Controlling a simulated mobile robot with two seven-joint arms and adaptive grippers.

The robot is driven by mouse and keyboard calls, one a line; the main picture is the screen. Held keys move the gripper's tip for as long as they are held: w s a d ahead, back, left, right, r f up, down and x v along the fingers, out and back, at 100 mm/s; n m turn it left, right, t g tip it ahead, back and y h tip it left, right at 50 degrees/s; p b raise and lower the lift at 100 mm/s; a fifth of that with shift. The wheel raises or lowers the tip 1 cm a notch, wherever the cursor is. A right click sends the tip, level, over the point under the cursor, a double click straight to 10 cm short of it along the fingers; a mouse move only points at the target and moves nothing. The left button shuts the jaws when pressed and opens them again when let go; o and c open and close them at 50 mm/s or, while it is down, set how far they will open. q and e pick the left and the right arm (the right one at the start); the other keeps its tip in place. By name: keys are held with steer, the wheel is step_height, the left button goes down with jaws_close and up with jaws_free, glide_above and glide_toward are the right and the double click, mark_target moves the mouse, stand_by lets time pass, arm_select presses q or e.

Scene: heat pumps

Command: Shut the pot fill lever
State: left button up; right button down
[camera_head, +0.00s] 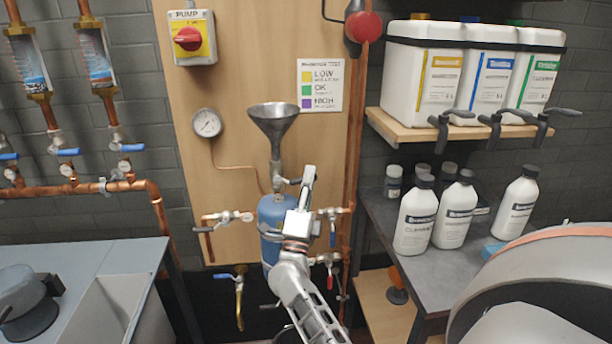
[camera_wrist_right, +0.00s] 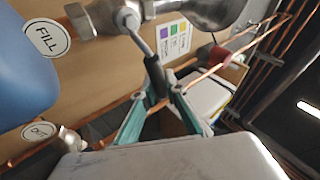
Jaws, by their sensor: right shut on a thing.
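The pot fill lever has a dark handle, small beside my gripper in the head view (camera_head: 292,181). It sits on the valve under a grey metal funnel (camera_head: 274,125), above a blue pot (camera_head: 271,215). In the right wrist view the lever (camera_wrist_right: 153,72) shows as a grey stem with a black grip, near a round FILL label (camera_wrist_right: 46,38). My right gripper (camera_head: 308,178) is at the lever, and its teal fingers (camera_wrist_right: 160,93) are shut on the black grip. The fingers hide part of the grip. My left gripper is not in view.
Valves with copper pipes flank the pot, including a blue-handled one (camera_head: 333,225) and a red-handled one (camera_head: 329,268). A gauge (camera_head: 207,123) and pump switch (camera_head: 188,38) are on the board. White bottles (camera_head: 415,222) stand on the right shelf.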

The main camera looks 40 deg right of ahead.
steer(key=shift+d+f+m+g+h, duration=0.1)
steer(key=shift+f+m+g+h, duration=0.1)
steer(key=shift+f+m+g, duration=0.4)
steer(key=shift+f+m+g+h, duration=0.25)
steer(key=shift+m+g, duration=0.45)
steer(key=shift+m, duration=0.4)
steer(key=shift+s+f, duration=0.1)
steer(key=shift+f, duration=0.05)
steer(key=c, duration=2)
jaws_free()
steer(key=v, duration=0.7)
steer(key=shift+s+a, duration=0.1)
steer(key=shift+a, duration=0.15)
